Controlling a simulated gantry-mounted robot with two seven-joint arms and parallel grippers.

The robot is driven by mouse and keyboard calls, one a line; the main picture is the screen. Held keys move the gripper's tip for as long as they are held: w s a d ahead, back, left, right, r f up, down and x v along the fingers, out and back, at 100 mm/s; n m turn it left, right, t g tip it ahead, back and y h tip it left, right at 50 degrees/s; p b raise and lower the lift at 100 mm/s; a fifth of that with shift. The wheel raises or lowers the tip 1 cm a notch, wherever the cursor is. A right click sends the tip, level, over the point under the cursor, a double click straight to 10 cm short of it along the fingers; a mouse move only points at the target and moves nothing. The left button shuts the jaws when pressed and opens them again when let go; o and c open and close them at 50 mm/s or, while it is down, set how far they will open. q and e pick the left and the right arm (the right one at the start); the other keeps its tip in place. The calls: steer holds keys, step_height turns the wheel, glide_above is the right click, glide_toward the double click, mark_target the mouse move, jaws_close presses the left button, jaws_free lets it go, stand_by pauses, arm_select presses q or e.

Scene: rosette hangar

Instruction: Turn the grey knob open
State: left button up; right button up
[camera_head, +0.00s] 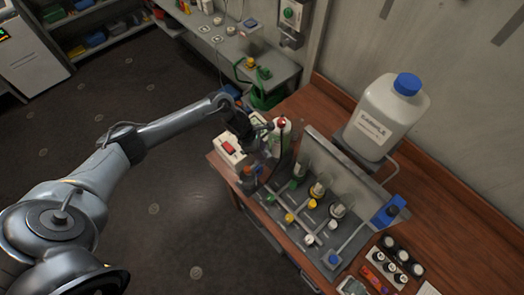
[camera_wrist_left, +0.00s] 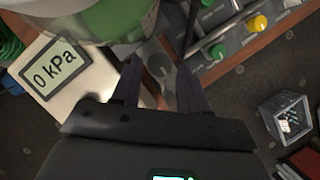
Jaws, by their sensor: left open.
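My left gripper (camera_head: 262,168) is over the left end of a grey manifold panel (camera_head: 375,190) on the wooden bench. It also shows in the left wrist view (camera_wrist_left: 158,70), open, with its two dark fingers apart. A dark grey rounded part (camera_wrist_left: 156,52), which looks like the grey knob, lies just beyond and between the fingertips. I cannot tell whether the fingers touch it. In the head view the gripper hides this spot. The panel also carries green (camera_wrist_left: 217,51), yellow (camera_wrist_left: 258,23), white and blue knobs. My right gripper is out of view.
A box with a "0 kPa" display (camera_wrist_left: 54,70) stands close left of the gripper in the wrist view. A large white bottle with a blue cap (camera_head: 386,118) stands behind the panel. Small vials (camera_head: 402,254) sit at the right. Open floor (camera_head: 150,215) lies left.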

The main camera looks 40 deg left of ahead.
arm_select(q)
steer(key=shift+x, duration=1.05)
steer(key=shift+c, duration=0.2)
steer(key=c, duration=0.7)
